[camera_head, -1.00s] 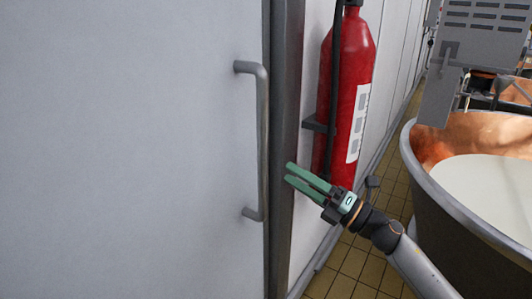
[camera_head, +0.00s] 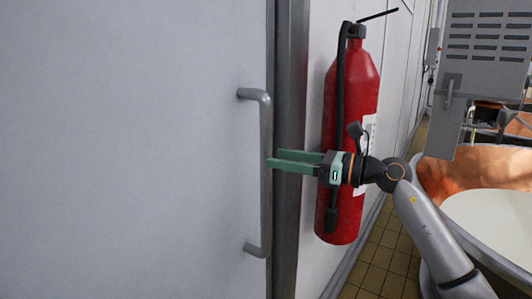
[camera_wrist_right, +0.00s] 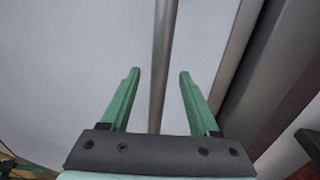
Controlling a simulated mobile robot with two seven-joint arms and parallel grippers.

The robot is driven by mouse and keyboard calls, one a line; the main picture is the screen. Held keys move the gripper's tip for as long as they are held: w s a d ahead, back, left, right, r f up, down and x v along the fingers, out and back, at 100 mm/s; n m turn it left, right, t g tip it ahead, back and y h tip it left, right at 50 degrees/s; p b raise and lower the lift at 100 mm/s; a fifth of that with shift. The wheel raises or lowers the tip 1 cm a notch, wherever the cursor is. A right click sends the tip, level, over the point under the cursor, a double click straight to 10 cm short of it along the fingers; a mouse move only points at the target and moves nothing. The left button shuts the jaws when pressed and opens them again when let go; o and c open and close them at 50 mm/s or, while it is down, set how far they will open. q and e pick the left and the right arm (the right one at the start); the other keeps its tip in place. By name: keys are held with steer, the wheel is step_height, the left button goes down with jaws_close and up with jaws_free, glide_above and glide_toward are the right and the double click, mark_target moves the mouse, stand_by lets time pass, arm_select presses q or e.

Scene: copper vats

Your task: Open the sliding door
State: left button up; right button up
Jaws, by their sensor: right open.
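The sliding door (camera_head: 130,150) is a large pale grey panel filling the left of the head view. Its grey vertical bar handle (camera_head: 265,210) stands near the door's right edge, beside a dark metal frame (camera_head: 290,90). My right gripper (camera_head: 272,160) is open, with green fingers pointing left at the handle's mid-height. In the right wrist view, the handle bar (camera_wrist_right: 160,70) runs upright through the gap between the two open fingers (camera_wrist_right: 158,75). I cannot tell how deep the bar sits between them. My left gripper is not in view.
A red fire extinguisher (camera_head: 350,90) hangs on the white wall right of the door frame, just behind my right gripper. A large copper vat (camera_head: 475,170) with pale liquid stands at the right. Tiled floor (camera_head: 375,255) shows between the wall and the vat.

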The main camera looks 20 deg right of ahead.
mark_target(266, 156)
steer(key=shift+x, duration=2.2)
steer(key=shift+c, duration=0.2)
jaws_close()
